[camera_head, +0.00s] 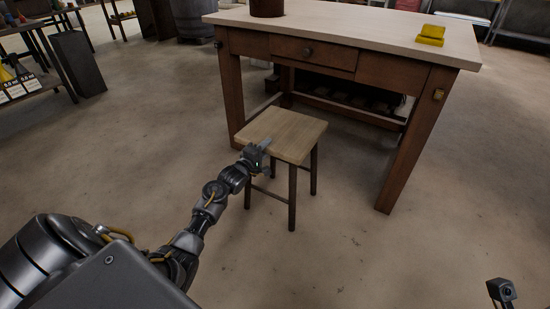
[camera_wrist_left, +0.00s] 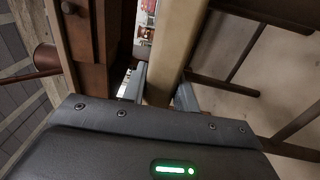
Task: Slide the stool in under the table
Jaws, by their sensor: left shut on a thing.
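The stool (camera_head: 290,128) has a pale wooden square seat and dark legs. It stands upright on the floor in front of the table (camera_head: 330,30), nearer the table's left front leg. The table has a pale top, brown legs and a drawer with a knob. My left gripper (camera_head: 264,146) is at the near left edge of the stool seat and shut on it. In the left wrist view, the seat's edge (camera_wrist_left: 172,45) runs between the two fingers (camera_wrist_left: 161,92). A dark part of my right arm shows at the bottom right of the head view; its fingers cannot be made out.
The table's right front leg (camera_head: 408,145) stands to the right of the stool, with open floor between. A low shelf with dark items (camera_head: 350,95) lies under the table. A yellow object (camera_head: 430,36) and a brown pot (camera_head: 267,7) stand on top. The floor in front is clear.

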